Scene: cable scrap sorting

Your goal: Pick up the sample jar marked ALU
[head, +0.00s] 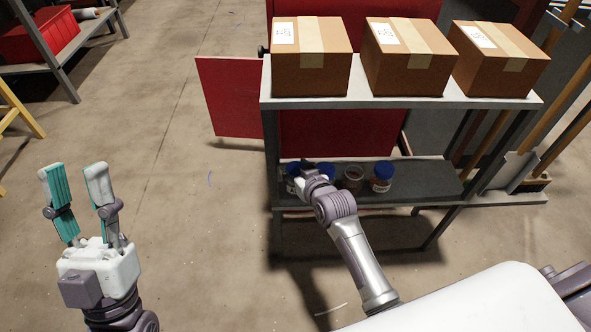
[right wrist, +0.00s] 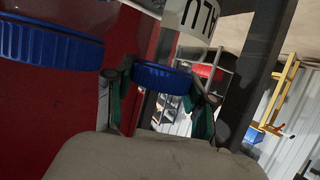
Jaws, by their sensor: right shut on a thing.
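The jar marked ALU shows in the right wrist view, upside down in the picture, with a blue lid (right wrist: 162,78) and a white label (right wrist: 197,14) in dark letters. My right gripper (right wrist: 160,95) is shut on this jar at its lid, a finger on each side. In the head view my right gripper (head: 308,170) is at the left part of the lower shelf and hides much of the blue-lidded jars there. I cannot tell whether the held jar touches the shelf. My left gripper (head: 72,172) is open and empty, over the floor at the left.
Another blue-lidded jar (right wrist: 45,45) is close beside the held one. An open jar (head: 352,179) and a blue-lidded jar (head: 382,177) stand further right on the lower shelf (head: 430,182). The upper shelf (head: 400,102) with cardboard boxes (head: 312,55) overhangs them. A dark post (right wrist: 250,75) stands near.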

